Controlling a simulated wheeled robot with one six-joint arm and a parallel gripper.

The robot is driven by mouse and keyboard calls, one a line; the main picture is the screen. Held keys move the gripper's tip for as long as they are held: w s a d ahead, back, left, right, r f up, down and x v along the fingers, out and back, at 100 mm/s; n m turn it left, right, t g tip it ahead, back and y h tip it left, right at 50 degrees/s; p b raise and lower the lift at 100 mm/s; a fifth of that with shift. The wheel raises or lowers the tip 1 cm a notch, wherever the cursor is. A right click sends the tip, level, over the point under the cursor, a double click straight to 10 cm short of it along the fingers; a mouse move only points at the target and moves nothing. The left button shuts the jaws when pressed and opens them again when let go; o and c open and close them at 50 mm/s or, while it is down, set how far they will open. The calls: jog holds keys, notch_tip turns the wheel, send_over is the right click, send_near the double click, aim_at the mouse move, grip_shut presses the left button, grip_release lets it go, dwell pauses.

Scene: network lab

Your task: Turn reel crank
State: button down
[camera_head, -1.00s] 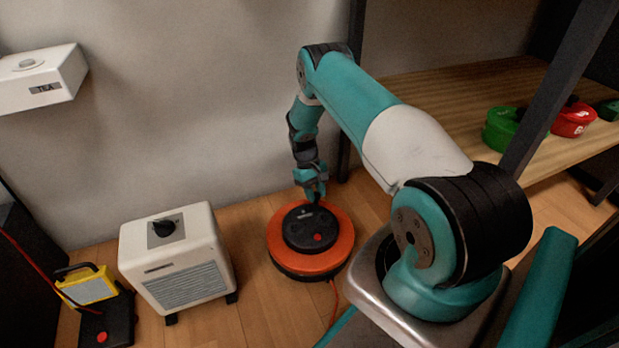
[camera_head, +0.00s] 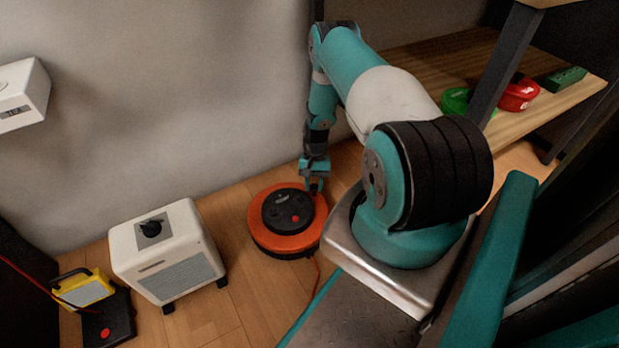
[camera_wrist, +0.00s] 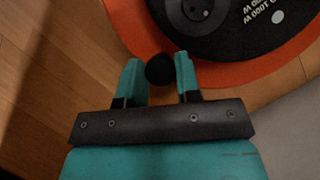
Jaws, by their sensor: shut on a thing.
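The cable reel is a low orange disc (camera_head: 262,240) with a black hub (camera_head: 288,210) and a red button, lying on the wood floor. Its orange rim (camera_wrist: 258,66) and hub with white print also fill the top of the wrist view. My gripper (camera_head: 315,184) reaches down at the reel's back right edge. In the wrist view, the round black crank knob (camera_wrist: 160,69) sits between the fingers of my gripper (camera_wrist: 157,76), at the rim's outer edge. The gripper is shut on the knob. The knob is too small to make out in the head view.
A white heater box (camera_head: 168,255) stands left of the reel. A yellow lamp (camera_head: 84,290) and a black base lie farther left. A red cord (camera_head: 316,268) runs from the reel's front. A wooden shelf (camera_head: 425,60) holds green and red spools at right. The wall is behind.

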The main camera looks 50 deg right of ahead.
jog(key=shift+s+m, duration=0.3)
jog(key=shift+s, duration=0.05)
dwell(0.3)
jog(key=c, duration=1.1)
grip_release()
jog(key=p+v, duration=0.2)
jog(key=v, duration=0.4)
jog(key=p+v, duration=0.3)
jog(key=v, duration=0.3)
jog(key=shift+s, duration=0.25)
